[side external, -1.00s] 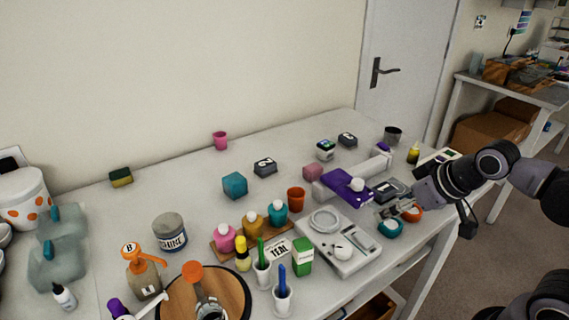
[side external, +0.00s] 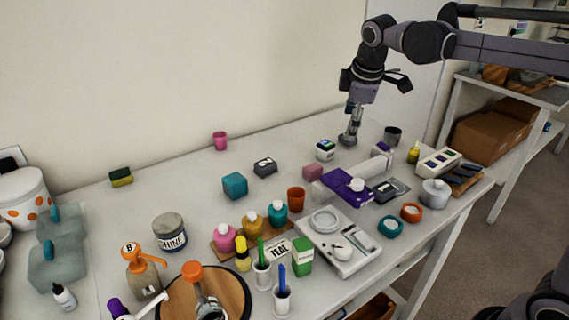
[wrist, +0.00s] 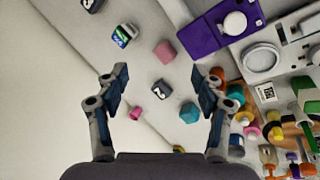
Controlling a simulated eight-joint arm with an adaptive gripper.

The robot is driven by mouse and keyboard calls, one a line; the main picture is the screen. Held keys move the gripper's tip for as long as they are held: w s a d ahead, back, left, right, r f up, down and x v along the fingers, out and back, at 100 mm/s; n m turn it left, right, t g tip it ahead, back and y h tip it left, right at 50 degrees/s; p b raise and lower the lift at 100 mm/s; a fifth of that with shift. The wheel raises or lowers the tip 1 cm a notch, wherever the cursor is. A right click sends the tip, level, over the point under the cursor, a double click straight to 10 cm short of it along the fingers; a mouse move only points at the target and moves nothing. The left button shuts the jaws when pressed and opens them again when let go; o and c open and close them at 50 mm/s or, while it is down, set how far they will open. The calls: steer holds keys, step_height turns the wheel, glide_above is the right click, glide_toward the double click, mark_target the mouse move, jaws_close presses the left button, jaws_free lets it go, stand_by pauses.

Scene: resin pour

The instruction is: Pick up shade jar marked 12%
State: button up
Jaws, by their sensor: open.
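I cannot read a 12% mark on anything in view. A dark grey block with a white numbered label (side external: 265,167) sits on the table near the wall; it also shows in the wrist view (wrist: 162,90), between my fingers in the picture. A white-and-dark container with a coloured label (side external: 325,150) stands right of it and also shows in the wrist view (wrist: 124,36). My gripper (side external: 348,138) points down at the back right of the table, just right of this container. In the wrist view my gripper (wrist: 160,82) has its fingers wide apart with nothing held.
A teal cube (side external: 235,185), a pink cube (side external: 312,172) and a pink cup (side external: 220,141) stand near. A purple item (side external: 347,187), a scale (side external: 340,253) and small bottles crowd the front. A dark cup (side external: 393,135) is right of my gripper.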

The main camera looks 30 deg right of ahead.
steer(key=w+d+f+n+g+h, duration=0.1)
steer(key=w+n, duration=0.2)
steer(key=w, duration=0.2)
steer(key=w+d+f+n+g, duration=0.1)
steer(key=w+d+n, duration=0.1)
steer(key=w, duration=0.3)
steer(key=n+g+h, duration=0.1)
steer(key=n, duration=0.4)
glide_toward(326, 144)
steer(key=shift+h, duration=0.3)
steer(key=x, duration=0.5)
steer(key=shift+w, duration=0.3)
steer(key=shift+s+a+x, duration=0.1)
steer(key=shift+x, duration=1.35)
steer(key=shift+s+a+x, duration=0.15)
steer(key=shift+x, duration=1.25)
steer(key=shift+f, duration=0.1)
steer(key=c, duration=1.3)
